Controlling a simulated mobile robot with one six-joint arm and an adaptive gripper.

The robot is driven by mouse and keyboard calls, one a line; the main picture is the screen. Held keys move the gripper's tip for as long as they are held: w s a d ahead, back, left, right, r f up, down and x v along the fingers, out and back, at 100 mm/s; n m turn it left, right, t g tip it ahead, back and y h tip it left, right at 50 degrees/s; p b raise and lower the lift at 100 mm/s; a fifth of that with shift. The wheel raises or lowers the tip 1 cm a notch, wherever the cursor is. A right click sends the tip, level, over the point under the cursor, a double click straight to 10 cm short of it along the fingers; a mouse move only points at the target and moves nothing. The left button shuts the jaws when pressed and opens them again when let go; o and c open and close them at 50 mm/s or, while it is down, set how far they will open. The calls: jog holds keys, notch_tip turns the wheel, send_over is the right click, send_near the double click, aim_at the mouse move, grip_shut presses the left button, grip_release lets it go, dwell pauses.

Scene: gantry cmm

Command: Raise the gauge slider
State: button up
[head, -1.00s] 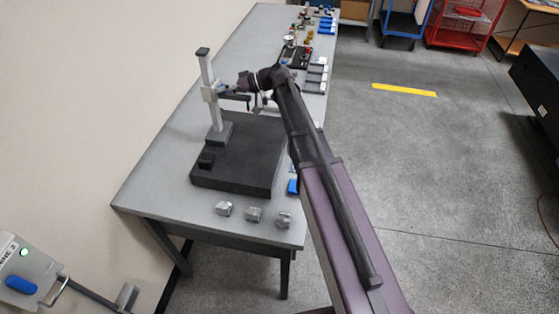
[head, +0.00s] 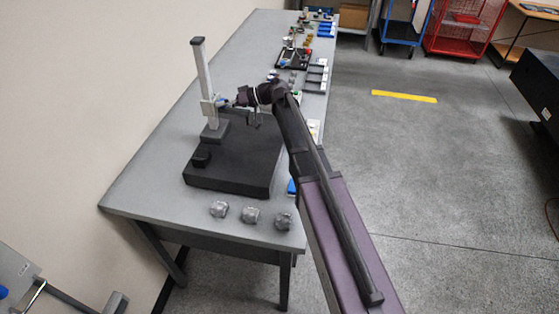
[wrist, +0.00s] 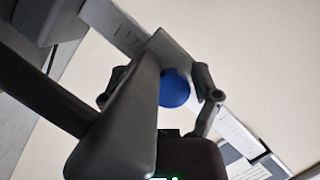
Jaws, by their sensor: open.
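The gauge stands on the black plate (head: 228,178), its pale upright column (head: 203,70) rising from a dark grey base (head: 215,132). The gauge slider (head: 208,107) sits low on the column, not far above the base. My gripper (head: 230,103) is at the slider's right side, at about its height. In the wrist view the open fingers show at close range, with the slider's blue knob (wrist: 175,92) between them. A grey slider plate (wrist: 170,48) is just behind it. One finger partly hides the knob, and I cannot tell whether either finger touches it.
A small black block (head: 201,158) sits on the plate's left part. Several grey metal parts, one of them here (head: 219,209), lie along the table's front edge. Trays and small parts fill the far end of the table (head: 150,165). The wall is close on the left.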

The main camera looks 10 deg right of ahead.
aim_at(273, 163)
jog(key=shift+f+b, duration=1.4)
jog(key=shift+f, duration=0.35)
jog(key=w+r+p+v, duration=0.1)
jog(key=p+v, duration=0.3)
jog(key=v, duration=1)
jog(key=s+f+h, duration=0.1)
jog(key=s+f, duration=0.1)
jog(key=s+f+m+h, duration=0.1)
jog(key=s+f, duration=0.1)
jog(key=s, duration=0.1)
jog(key=s+f+m+h, duration=0.1)
jog(key=s+f, duration=0.1)
jog(key=s, duration=0.1)
jog(key=shift+f+g+h, duration=0.15)
jog(key=shift+g+h, duration=0.15)
jog(key=shift+h, duration=0.1)
jog(key=s+f+h, duration=0.1)
jog(key=s, duration=0.1)
jog(key=s+d+f+m+h, duration=0.1)
jog(key=s, duration=0.1)
jog(key=s+d+f+m+h, duration=0.1)
jog(key=s+f, duration=0.1)
jog(key=shift+s+h, duration=0.1)
jog(key=shift+h, duration=0.2)
jog(key=shift+s+d+f+m+h, duration=0.3)
jog(key=shift+s+d+f+h, duration=0.15)
jog(key=shift+s, duration=0.25)
jog(key=shift+w, duration=0.1)
